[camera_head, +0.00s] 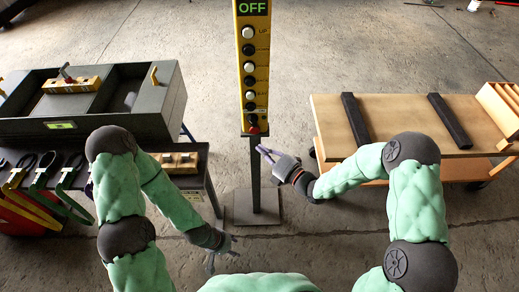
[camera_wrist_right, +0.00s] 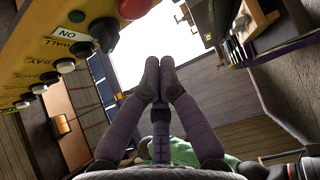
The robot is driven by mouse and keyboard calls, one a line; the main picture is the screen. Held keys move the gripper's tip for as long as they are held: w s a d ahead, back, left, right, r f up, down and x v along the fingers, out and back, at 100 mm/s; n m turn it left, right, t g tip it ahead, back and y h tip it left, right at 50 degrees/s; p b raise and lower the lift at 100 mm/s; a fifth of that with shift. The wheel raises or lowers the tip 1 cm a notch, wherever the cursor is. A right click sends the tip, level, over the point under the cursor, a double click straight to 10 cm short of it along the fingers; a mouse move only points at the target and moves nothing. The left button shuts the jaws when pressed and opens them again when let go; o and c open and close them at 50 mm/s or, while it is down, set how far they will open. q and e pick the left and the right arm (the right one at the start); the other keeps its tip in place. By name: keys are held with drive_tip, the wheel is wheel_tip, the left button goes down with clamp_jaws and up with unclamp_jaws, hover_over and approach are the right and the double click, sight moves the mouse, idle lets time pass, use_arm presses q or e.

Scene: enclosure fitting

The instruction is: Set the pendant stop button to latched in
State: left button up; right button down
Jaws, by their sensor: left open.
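The yellow pendant (camera_head: 247,60) stands upright on a post in the middle of the head view, with a column of black and white buttons. Its red stop button (camera_head: 253,130) is at the lower end; in the right wrist view the red button (camera_wrist_right: 134,7) is cut by the top edge. I cannot tell whether it is in or out. My right gripper (camera_head: 264,151) is just below and right of it, apart from it. My left gripper (camera_head: 222,257) is open and empty, low in front of the post.
A green "OFF" display (camera_head: 252,7) tops the pendant. A dark workbench (camera_head: 150,115) with a tray and hanging tools stands at left. A wooden cart (camera_head: 395,113) with two dark bars stands at right. The post's base plate (camera_head: 257,212) sits on concrete floor, mostly clear behind.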

drive_tip(key=v, duration=0.7)
drive_tip(key=shift+s+d, duration=0.25)
drive_tip(key=shift+d, duration=0.1)
drive_tip(key=shift+f, duration=0.1)
drive_tip(key=s+d+f+m+g+h, duration=0.25)
drive_tip(key=f+m+g+h, duration=0.35)
drive_tip(key=f+m, duration=1)
drive_tip(key=s+f+m+g+h, duration=0.1)
drive_tip(key=s+f+m+g, duration=0.2)
drive_tip(key=s+m, duration=0.3)
drive_tip(key=s+a+f+m+g+h, duration=0.1)
drive_tip(key=s+f+m+g, duration=0.2)
drive_tip(key=s, duration=0.8)
wheel_tip(320, 180, down, 3)
drive_tip(key=m, duration=0.4)
drive_tip(key=shift+r+m+h, duration=0.2)
drive_tip(key=shift+m+h, duration=0.1)
drive_tip(key=shift+h, duration=0.1)
